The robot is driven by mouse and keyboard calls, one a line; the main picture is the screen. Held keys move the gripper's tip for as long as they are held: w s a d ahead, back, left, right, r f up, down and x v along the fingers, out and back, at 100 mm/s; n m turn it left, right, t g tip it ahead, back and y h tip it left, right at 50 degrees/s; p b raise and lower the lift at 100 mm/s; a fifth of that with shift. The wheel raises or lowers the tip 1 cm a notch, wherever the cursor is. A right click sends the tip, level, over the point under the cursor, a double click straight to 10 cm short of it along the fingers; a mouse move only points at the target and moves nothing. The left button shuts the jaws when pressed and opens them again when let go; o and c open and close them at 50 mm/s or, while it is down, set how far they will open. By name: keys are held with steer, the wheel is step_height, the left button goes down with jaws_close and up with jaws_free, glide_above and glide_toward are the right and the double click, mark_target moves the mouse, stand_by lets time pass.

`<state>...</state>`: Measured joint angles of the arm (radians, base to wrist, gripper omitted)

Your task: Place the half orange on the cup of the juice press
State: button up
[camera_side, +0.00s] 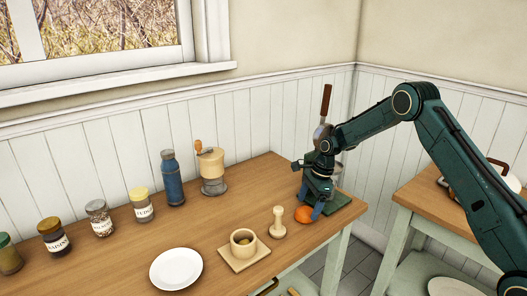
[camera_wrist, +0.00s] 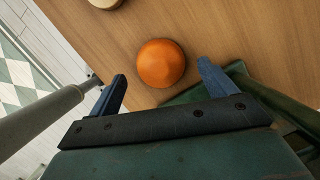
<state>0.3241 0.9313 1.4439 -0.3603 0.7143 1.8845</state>
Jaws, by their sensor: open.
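The half orange (camera_side: 304,214) lies on the wooden table near its front right edge, rounded side up. It also shows in the wrist view (camera_wrist: 161,63), between and slightly beyond my fingertips. My gripper (camera_side: 313,207) is open and empty, its blue fingers (camera_wrist: 161,72) on either side of the orange, with gaps visible. Right behind my gripper stands what looks like the juice press, with a dark green base (camera_side: 346,205) and a raised brown-handled lever (camera_side: 326,104). My gripper and arm hide its cup. A dark green base corner (camera_wrist: 238,72) shows beside the right finger.
A wooden pestle-like piece (camera_side: 279,224) stands left of the orange. Further left are a cup (camera_side: 236,252) on a square board and a white plate (camera_side: 176,285). A grinder (camera_side: 212,183), blue bottle (camera_side: 173,185) and several jars line the back. The table edge is close.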

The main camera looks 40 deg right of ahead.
steer(key=v, duration=1.1)
steer(key=shift+r, duration=0.3)
steer(key=shift+s, duration=0.1)
